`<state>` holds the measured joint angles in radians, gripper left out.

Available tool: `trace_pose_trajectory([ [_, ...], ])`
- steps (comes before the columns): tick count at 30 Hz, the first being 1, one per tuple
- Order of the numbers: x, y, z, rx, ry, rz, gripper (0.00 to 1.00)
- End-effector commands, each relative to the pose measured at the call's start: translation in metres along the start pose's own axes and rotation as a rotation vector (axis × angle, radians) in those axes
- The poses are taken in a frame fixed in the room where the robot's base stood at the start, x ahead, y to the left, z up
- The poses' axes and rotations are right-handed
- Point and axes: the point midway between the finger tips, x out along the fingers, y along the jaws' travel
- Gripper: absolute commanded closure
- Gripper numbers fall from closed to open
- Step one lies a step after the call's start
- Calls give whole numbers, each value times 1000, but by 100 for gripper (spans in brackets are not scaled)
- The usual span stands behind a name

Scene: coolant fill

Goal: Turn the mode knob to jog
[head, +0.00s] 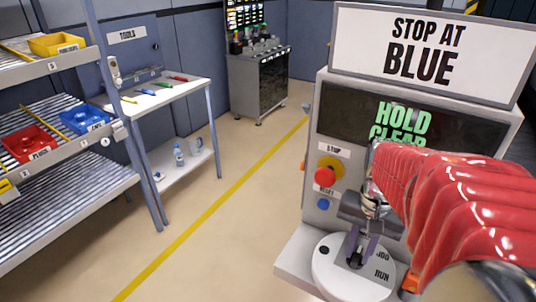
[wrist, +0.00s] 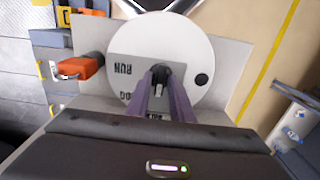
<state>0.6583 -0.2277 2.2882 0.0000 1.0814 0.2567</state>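The mode knob is a small black knob (wrist: 161,71) at the middle of a round white dial (head: 330,279). The dial also shows in the wrist view (wrist: 197,50), with RUN and a partly covered second label on a grey patch. In the head view the labels JOG and RUN are at the dial's right side. My gripper (head: 357,251) points down at the knob. In the wrist view its two purple fingers (wrist: 161,88) stand on either side of the knob, close to it. Whether they press on it is too small to tell. The fingers partly hide the knob.
The console has a red stop button (head: 325,177), a blue button (head: 323,204) and a screen reading HOLD CLEAR (head: 350,125). A sign above (head: 430,50) reads STOP AT BLUE. An orange-red part (wrist: 88,65) sits beside the dial. Shelves (head: 60,150) and a tool bench (head: 180,95) stand left.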

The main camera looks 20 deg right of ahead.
Motion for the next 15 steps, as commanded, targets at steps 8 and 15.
trace_pose_trajectory([
  [8, 0, 0, 0, -1, 0, 0, 100],
  [15, 0, 0, 0, -1, 0, 1, 100],
])
